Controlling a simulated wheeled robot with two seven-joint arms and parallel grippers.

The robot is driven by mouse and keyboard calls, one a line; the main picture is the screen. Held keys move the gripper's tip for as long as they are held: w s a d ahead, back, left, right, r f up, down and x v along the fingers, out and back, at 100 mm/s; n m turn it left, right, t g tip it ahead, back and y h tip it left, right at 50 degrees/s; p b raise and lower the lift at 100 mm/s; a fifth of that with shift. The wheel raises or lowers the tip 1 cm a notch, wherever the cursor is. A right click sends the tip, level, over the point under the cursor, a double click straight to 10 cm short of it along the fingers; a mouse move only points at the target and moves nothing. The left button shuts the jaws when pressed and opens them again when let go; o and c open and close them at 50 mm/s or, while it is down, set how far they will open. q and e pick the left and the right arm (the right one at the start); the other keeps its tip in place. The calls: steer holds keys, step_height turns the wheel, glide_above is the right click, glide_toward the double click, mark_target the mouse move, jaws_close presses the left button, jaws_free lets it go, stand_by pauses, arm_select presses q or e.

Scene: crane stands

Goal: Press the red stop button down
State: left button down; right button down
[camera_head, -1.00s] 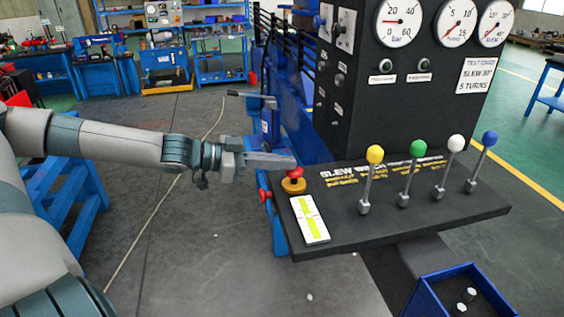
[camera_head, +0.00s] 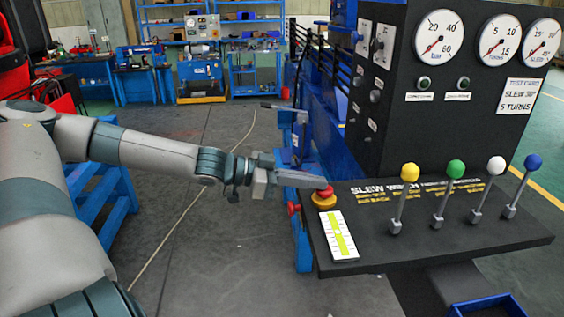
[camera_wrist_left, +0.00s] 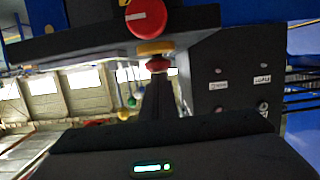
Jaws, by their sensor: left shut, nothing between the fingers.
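My right gripper is not in view.
Yellow, green, white and blue levers (camera_head: 447,192) stand on the panel right of the button. A white and yellow-green label (camera_head: 339,235) lies just in front of it. A black gauge cabinet (camera_head: 440,110) rises behind. Open floor (camera_head: 200,240) lies to the left.

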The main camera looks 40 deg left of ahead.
arm_select(q)
steer(key=s+a+r+p, duration=0.1)
steer(key=s+a+r, duration=0.5)
steer(key=s, duration=0.1)
steer(key=shift+s+a+r, duration=0.15)
steer(key=shift+s, duration=0.05)
stand_by(0.9)
stand_by(0.6)
